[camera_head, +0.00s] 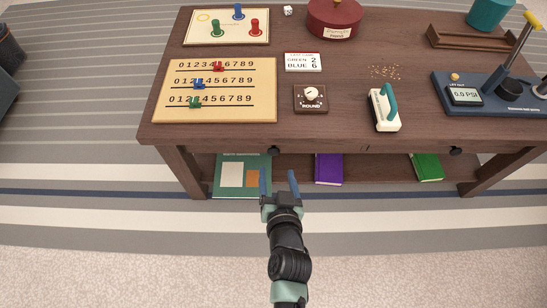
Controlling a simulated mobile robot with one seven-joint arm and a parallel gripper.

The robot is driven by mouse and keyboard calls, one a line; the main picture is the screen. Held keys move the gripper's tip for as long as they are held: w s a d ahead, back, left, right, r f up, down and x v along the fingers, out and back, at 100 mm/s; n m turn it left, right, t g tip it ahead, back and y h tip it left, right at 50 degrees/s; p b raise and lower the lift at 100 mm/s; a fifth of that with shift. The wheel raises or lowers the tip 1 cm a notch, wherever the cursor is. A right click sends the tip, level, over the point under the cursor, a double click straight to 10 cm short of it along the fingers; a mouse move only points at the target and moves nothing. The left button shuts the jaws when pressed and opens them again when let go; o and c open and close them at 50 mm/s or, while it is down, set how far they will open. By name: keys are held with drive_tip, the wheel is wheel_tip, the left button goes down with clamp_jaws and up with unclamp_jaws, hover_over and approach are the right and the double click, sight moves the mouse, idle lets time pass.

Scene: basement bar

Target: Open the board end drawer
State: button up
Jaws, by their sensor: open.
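The brown wooden table has two drawer fronts along its near side, both apparently shut flush. The left drawer (230,148) is at the end with the boards and has a small dark knob (274,150). The right drawer (410,151) has a similar dark knob (455,151). My gripper (278,180) is open and empty, with its two blue fingers pointing toward the table. In the picture it sits just below the left knob, apart from it. The depth between fingers and knob is hard to tell.
On the tabletop are a number board (265,110) with coloured sliders, a peg board (188,28), a round dial (311,96) and a blue pump-like device (470,95). Green and purple (328,168) books lie on the lower shelf. The striped floor before the table is clear.

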sight(274, 154)
drive_tip(key=b+x, duration=0.3)
drive_tip(key=x, duration=0.5)
drive_tip(key=shift+w, duration=0.15)
clamp_jaws()
idle(1.1)
